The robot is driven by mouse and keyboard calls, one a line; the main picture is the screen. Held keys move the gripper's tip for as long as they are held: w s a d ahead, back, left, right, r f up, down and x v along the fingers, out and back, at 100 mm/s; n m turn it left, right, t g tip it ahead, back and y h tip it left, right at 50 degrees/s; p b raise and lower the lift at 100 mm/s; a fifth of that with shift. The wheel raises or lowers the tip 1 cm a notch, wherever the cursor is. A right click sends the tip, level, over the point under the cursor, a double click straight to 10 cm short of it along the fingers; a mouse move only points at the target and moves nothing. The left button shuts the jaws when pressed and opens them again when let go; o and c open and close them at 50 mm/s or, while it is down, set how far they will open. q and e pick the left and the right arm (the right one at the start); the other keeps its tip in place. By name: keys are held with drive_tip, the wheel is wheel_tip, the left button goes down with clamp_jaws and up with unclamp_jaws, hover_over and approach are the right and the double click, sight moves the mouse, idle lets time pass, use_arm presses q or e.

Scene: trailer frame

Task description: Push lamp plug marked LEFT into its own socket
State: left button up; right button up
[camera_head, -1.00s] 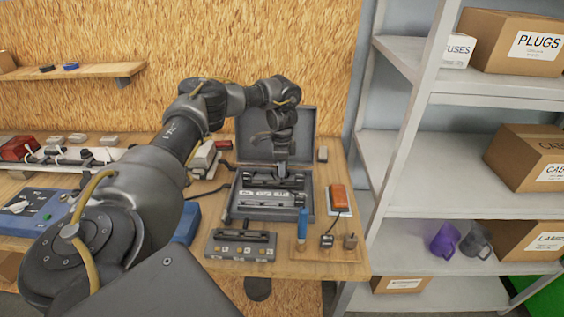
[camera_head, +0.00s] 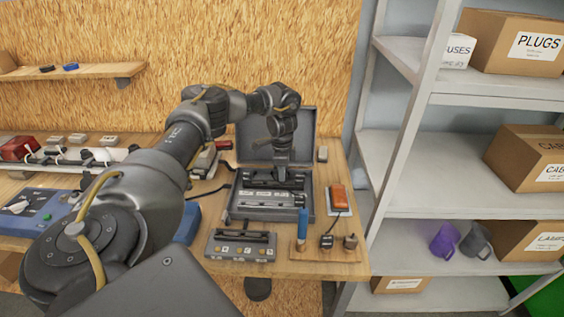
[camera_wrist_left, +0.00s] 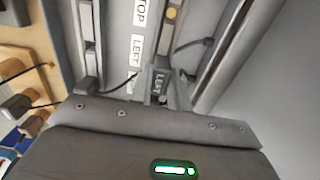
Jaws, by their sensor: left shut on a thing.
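My left gripper (camera_head: 282,172) reaches down into the open grey case (camera_head: 312,200) in the head view. In the left wrist view its fingers (camera_wrist_left: 160,92) are shut on a small dark plug (camera_wrist_left: 158,82) marked LEFT. The plug sits between the fingertips, close over the case's inside. A white strip beside it carries a LEFT label (camera_wrist_left: 133,72) and a TOP label (camera_wrist_left: 140,12). The plug's front end and its socket are hidden, so I cannot tell whether they touch. My right gripper is not in view.
The case lid (camera_head: 250,130) stands open behind the gripper. A grey box with several round marks (camera_head: 240,248) lies in front. To the right are a wooden block (camera_head: 325,254) holding a blue-handled tool (camera_head: 302,222), and an orange object (camera_head: 338,194). Shelving (camera_head: 410,130) stands at right.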

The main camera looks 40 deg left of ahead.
use_arm(q)
drive_tip(key=shift+f, duration=0.7)
idle(0.6)
drive_tip(key=o, duration=1.1)
drive_tip(key=shift+o, duration=0.2)
drive_tip(key=shift+r, duration=0.1)
wheel_tip(320, 180, up, 7)
drive_tip(key=p, duration=0.7)
